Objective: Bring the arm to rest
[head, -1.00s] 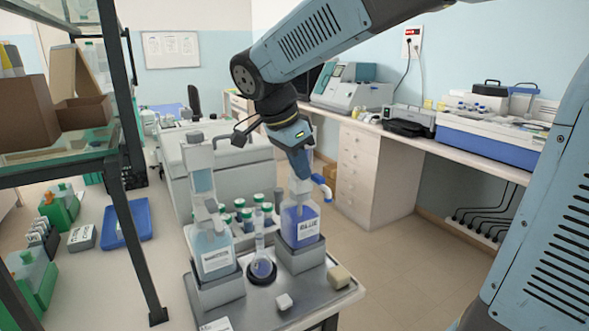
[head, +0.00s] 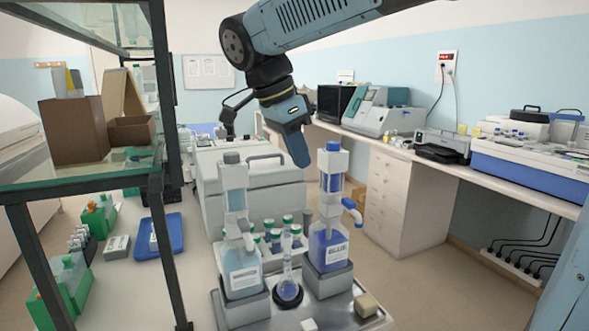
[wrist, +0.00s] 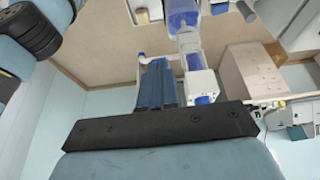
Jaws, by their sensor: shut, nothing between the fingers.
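Several green-capped tubes (head: 288,220) stand behind the flask. A beige block (head: 366,305) and a white cube (head: 309,325) lie on the front of the cart. A glass shelf with a dark frame (head: 165,215) rises at left. A bench with instruments (head: 400,153) lines the right wall.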

